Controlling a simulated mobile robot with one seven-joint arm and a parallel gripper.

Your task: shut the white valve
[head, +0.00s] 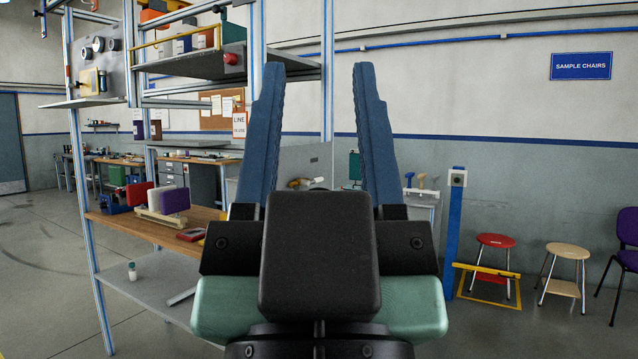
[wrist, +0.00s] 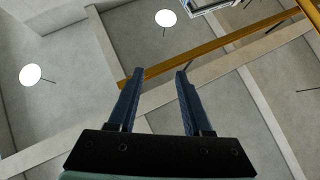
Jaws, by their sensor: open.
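My gripper (head: 319,68) is raised in the middle of the head view. Its two blue fingers stand upright and well apart, with nothing between them. In the wrist view my gripper (wrist: 160,74) is also open and empty, pointing up toward the ceiling. I cannot make out a white valve in either view. My gripper hides part of the rack and the wall behind it.
A blue-framed rack with a wooden shelf (head: 140,228) stands at the left, holding coloured blocks. A blue post (head: 453,240), a red stool (head: 495,241) and a wooden stool (head: 567,250) stand at the right. Ceiling lamps (wrist: 166,18) show overhead.

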